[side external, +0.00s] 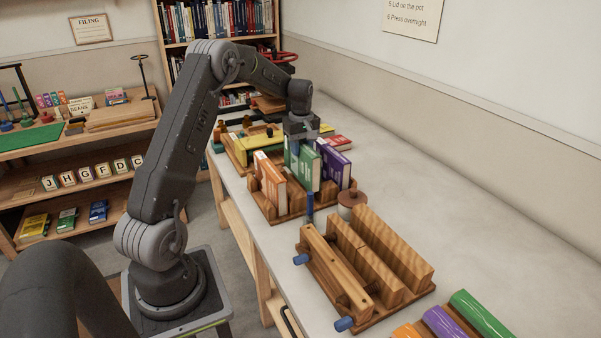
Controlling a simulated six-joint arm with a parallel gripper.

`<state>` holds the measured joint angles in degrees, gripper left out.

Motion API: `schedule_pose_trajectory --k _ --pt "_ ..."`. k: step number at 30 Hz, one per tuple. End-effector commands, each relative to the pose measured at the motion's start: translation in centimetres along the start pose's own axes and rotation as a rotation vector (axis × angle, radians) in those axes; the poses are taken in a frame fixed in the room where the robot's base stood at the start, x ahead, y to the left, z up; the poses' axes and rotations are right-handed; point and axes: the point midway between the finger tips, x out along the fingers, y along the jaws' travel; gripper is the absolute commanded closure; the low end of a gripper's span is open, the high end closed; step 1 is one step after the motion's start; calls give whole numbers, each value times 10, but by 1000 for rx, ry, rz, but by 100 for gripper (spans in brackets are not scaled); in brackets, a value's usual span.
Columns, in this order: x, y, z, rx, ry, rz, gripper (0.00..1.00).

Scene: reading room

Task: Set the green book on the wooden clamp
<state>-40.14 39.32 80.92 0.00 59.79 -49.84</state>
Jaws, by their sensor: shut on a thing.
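A green book (308,168) stands upright under my gripper (302,140), among the books in a wooden rack (268,209). My gripper points down and is shut on the top of the green book. The fingertips are small in this view, and I cannot tell whether the book's bottom is clear of the rack. The wooden clamp (334,272) lies on the bench in front of the rack, to the right. It has long wooden bars and blue handle ends (344,324). No book lies on it.
An orange book (270,180) and a purple book (336,166) flank the green one. Orange, purple and green books (482,314) lie at the near right. The bench (440,210) is clear along the wall.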

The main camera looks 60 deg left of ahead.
Motion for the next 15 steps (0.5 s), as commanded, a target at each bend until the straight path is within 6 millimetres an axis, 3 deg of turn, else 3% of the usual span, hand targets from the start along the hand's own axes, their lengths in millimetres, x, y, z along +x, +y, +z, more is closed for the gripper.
schedule_pose_trajectory --k 15 --pt "-26 1 0 0 3 4 100"
